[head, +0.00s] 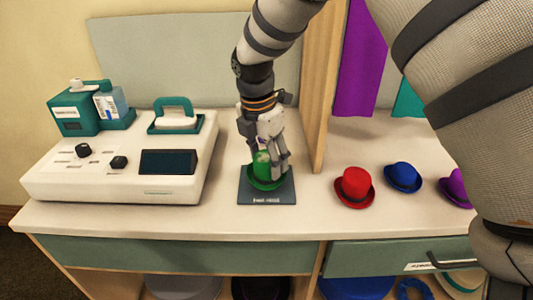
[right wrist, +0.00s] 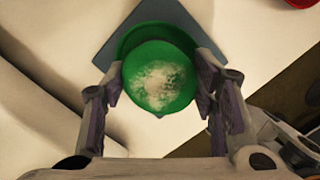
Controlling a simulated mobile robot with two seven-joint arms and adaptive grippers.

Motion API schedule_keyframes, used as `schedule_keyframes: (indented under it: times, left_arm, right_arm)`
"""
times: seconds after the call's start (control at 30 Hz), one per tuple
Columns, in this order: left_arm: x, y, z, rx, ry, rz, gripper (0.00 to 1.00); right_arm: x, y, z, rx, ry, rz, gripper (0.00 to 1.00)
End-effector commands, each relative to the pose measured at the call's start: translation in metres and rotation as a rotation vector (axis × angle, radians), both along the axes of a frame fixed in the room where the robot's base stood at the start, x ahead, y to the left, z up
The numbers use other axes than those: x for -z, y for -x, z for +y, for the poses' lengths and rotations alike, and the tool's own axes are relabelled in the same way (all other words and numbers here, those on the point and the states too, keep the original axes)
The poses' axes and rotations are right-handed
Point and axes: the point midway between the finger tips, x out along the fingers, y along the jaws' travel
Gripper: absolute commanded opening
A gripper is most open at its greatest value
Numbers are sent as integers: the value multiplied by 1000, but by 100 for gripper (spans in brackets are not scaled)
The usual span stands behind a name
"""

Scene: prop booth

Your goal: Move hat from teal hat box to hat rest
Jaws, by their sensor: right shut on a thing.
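A green hat (head: 263,182) with a pale patch on its crown is at the flat dark blue-grey pad (head: 266,200), which looks like the hat rest. My right gripper (head: 271,163) points down and is shut on the hat's crown. In the right wrist view the fingers (right wrist: 160,72) close on both sides of the green hat (right wrist: 160,85), with the pad (right wrist: 170,14) behind it. I cannot tell whether the brim rests fully on the pad. No teal hat box is clearly recognisable. My left gripper is out of view.
A white console (head: 120,165) with a teal device (head: 75,118) and a teal handled piece (head: 175,112) stands left. A red hat (head: 355,188), a blue hat (head: 402,177) and a purple hat (head: 455,189) sit right, beyond a wooden post (head: 320,100). Counter before the pad is clear.

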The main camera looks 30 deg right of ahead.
Motion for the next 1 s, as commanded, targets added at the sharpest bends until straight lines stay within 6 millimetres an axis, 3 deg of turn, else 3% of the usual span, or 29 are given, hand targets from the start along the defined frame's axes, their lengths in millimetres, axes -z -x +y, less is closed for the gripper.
schedule_keyframes:
  times: [1.0]
  left_arm:
    - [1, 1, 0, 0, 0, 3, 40]
  right_arm:
    - [16, 0, 0, -1, 0, -1, 36]
